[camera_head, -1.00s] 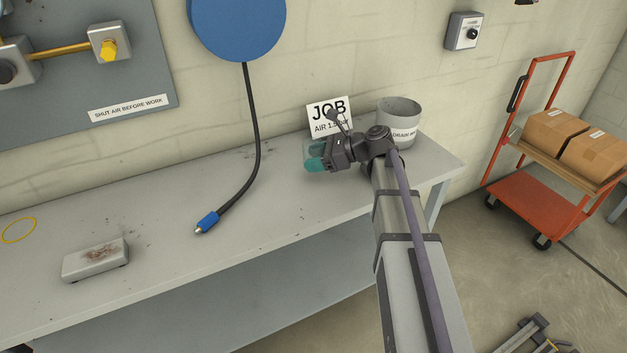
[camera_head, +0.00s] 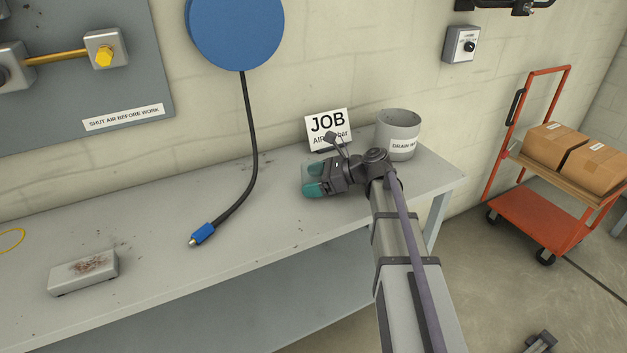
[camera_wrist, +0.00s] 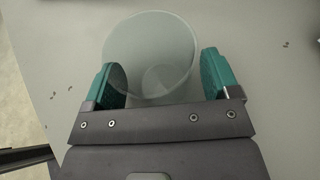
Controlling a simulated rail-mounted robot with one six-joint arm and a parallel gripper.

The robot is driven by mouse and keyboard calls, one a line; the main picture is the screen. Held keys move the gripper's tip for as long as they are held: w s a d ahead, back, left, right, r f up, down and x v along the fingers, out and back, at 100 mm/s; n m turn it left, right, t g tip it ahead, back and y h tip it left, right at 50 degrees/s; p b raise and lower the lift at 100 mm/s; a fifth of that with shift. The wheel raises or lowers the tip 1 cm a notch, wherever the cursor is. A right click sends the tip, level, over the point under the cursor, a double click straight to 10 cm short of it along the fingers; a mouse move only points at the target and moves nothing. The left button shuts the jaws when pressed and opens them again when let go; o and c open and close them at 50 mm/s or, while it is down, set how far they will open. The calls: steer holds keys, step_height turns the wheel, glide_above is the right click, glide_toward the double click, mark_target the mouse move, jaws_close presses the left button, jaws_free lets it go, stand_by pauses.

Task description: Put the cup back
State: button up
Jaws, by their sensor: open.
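A clear, pale cup (camera_wrist: 150,50) stands between the two teal fingers of my gripper (camera_wrist: 162,82) in the wrist view. I look down into its round open mouth. In the head view the cup (camera_head: 311,170) is a faint pale shape at my gripper (camera_head: 314,185), low over the bench near the JOB card. The fingers are apart, one on each side of the cup. I cannot tell whether either finger touches it. The cup's near side is hidden behind the gripper body in the wrist view. A yellow ring (camera_head: 12,240) is on the bench at the far left.
The grey bench (camera_head: 150,225) is mostly clear. The JOB card (camera_head: 328,128) and a grey drain bin (camera_head: 398,135) stand close behind the gripper. A hanging hose with a blue end (camera_head: 203,234) and a stained metal block (camera_head: 84,272) are to the left.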

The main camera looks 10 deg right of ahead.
steer(key=shift+r+p, duration=0.3)
steer(key=shift+p, duration=0.05)
steer(key=p+v, duration=0.4)
steer(key=v, duration=0.7)
steer(key=shift+s+d, duration=0.25)
steer(key=shift+d, duration=0.2)
